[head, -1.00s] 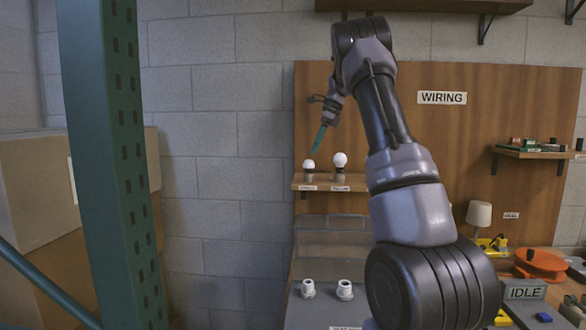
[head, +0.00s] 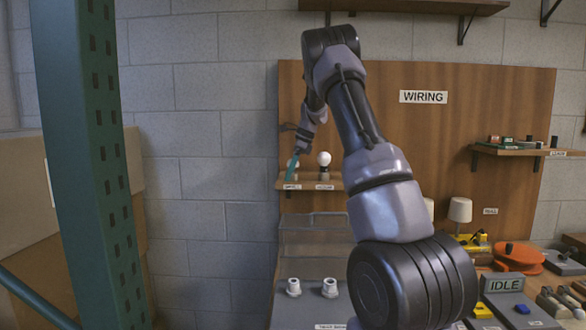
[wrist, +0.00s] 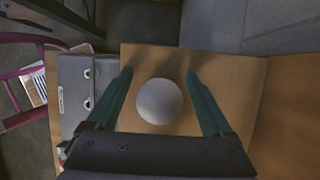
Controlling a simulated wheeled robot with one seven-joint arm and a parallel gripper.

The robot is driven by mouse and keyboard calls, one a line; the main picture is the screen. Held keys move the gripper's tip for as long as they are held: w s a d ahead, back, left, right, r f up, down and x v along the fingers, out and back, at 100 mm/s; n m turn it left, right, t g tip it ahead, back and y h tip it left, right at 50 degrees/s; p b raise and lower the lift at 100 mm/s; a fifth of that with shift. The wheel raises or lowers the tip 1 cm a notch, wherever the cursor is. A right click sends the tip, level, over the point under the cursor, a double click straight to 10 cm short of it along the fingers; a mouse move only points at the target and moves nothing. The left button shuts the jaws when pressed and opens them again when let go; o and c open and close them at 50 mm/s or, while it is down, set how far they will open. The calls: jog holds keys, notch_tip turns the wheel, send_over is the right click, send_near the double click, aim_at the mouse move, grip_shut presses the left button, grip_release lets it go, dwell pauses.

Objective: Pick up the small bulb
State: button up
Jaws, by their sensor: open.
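The small bulb (head: 295,163), white and round, stands on the left of a small wooden shelf (head: 336,185), partly hidden behind my gripper's finger. My gripper (head: 289,178) points down at this bulb. In the wrist view my gripper (wrist: 159,75) is open, with one green finger on each side of the white bulb (wrist: 160,101). Gaps show between the bulb and both fingers. A larger white bulb (head: 323,158) in a dark holder stands to the right on the same shelf.
Below the shelf, a grey surface holds two white sockets (head: 329,287). A wooden board (head: 450,130) marked WIRING stands behind. A green perforated post (head: 95,170) rises at the left. A lampshade (head: 460,209) and orange reel (head: 518,254) are at the right.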

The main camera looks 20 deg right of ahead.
jog(key=c, duration=1.2)
jog(key=shift+r, duration=0.1)
